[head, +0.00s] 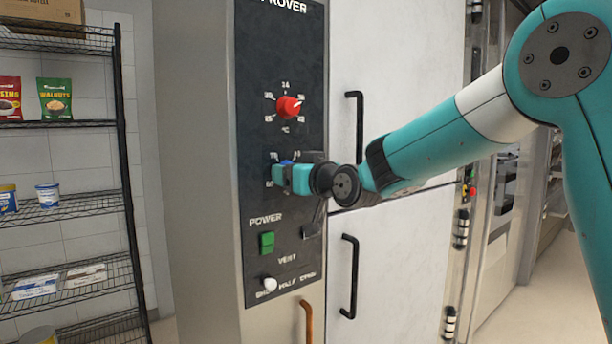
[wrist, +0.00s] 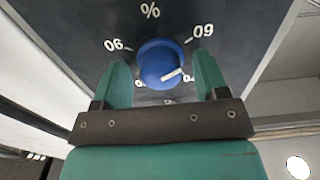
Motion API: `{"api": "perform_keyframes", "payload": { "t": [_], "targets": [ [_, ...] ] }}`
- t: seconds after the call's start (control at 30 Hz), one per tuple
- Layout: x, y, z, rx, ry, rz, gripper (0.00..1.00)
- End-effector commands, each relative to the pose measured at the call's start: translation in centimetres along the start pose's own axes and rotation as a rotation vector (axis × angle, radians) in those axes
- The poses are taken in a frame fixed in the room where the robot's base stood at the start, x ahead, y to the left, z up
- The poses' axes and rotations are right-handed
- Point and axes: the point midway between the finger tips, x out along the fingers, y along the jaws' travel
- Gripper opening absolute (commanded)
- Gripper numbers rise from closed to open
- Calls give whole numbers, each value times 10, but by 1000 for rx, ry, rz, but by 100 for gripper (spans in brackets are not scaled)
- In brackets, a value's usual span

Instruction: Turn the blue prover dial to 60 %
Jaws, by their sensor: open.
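The blue prover dial (wrist: 158,60) is on the dark control panel, seen upside down in the wrist view. Its white pointer line lies toward the lower right, near a mark partly hidden by a finger. The 60 mark is at its upper right and the 90 mark at its upper left. My gripper (wrist: 161,66) is open, one finger on each side of the dial; I cannot tell whether they touch it. In the head view my gripper (head: 290,176) covers most of the dial, with only a bit of blue (head: 287,162) showing.
Above on the panel is a red dial (head: 289,107). Below are a green power switch (head: 267,242) and a white vent knob (head: 270,284). Black door handles (head: 350,278) stick out to the right. A wire shelf (head: 70,207) with goods stands at the left.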

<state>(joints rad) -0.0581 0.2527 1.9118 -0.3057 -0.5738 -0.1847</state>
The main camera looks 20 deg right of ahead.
Motion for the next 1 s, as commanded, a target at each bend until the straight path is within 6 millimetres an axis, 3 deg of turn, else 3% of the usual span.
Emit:
{"api": "perform_keyframes", "payload": {
  "t": [0.17,0.5,0.7,1.0],
  "targets": [
    [-24,0,2,-1,2,2,67],
    [-110,2,2,-1,4,5,67],
    [-150,2,2,-2,3,5,67],
    [-172,1,0,-1,3,1,67]
  ]
}}
